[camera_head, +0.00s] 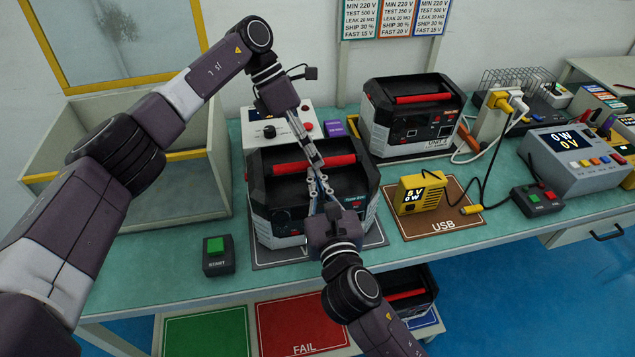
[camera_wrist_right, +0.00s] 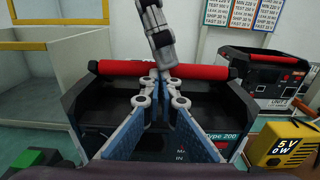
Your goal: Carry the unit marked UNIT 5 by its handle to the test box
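A black-and-grey unit (camera_head: 268,212) with a red handle (camera_head: 290,166) stands on a dark mat at the middle of the bench; its number is hidden. My left gripper (camera_head: 313,158) reaches down at the handle's middle from behind, also seen in the right wrist view (camera_wrist_right: 163,45). My right gripper (camera_head: 318,177) meets the same spot from the front; its fingers converge near the handle (camera_wrist_right: 205,73). Whether either grips the handle is unclear. The open box with yellow edges (camera_head: 190,195), apparently the test box, stands left.
A START button box (camera_head: 217,257) is front left. A yellow USB meter (camera_head: 420,194) sits on a brown mat (camera_head: 468,194) at right, with cables beyond. Another unit (camera_head: 405,285) lies below the bench, near green (camera_head: 205,332) and red FAIL (camera_head: 300,325) areas.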

